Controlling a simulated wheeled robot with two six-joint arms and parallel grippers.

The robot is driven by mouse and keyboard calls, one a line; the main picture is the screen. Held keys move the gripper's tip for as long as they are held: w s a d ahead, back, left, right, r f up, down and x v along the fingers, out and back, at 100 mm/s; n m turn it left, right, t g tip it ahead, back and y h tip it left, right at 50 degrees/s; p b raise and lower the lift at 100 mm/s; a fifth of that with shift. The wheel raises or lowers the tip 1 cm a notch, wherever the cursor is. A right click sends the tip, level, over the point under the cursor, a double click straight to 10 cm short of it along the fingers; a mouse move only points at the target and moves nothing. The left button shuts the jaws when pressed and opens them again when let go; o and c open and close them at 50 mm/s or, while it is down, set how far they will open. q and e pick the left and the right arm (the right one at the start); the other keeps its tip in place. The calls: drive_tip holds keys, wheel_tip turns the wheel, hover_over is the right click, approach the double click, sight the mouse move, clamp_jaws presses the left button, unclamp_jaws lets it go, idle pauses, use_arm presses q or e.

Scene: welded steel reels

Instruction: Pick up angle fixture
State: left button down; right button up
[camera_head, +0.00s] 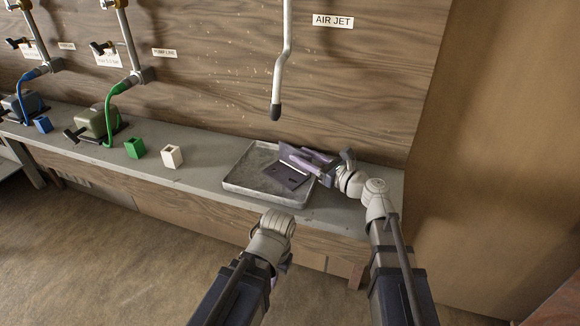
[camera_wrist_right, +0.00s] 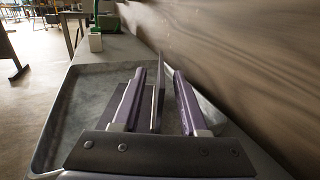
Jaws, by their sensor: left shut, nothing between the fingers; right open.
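The angle fixture (camera_head: 285,176) is a dark angled metal piece with small holes in its flat part, at the right side of the grey tray (camera_head: 240,188). Its upright plate shows edge-on in the right wrist view (camera_wrist_right: 158,92). My right gripper (camera_head: 303,157) is open, with its purple fingers on either side of that plate. In the right wrist view (camera_wrist_right: 159,74) a gap shows on both sides of the plate. The fingers hide part of the fixture in the head view. My left gripper (camera_head: 284,264) is shut and empty, in front of the bench, its fingers mostly hidden.
A white block (camera_head: 172,157), a green block (camera_head: 135,148) and a blue block (camera_head: 43,125) stand on the grey bench left of the tray. An air jet pipe (camera_head: 281,70) hangs above the tray before the wooden back wall (camera_head: 370,90).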

sight(295, 151)
drive_tip(key=x, duration=0.3)
drive_tip(key=shift+w+a+r, duration=0.1)
drive_tip(key=shift+w+a, duration=0.1)
drive_tip(key=shift+w, duration=0.15)
drive_tip(key=shift+c, duration=0.4)
clamp_jaws()
idle(0.6)
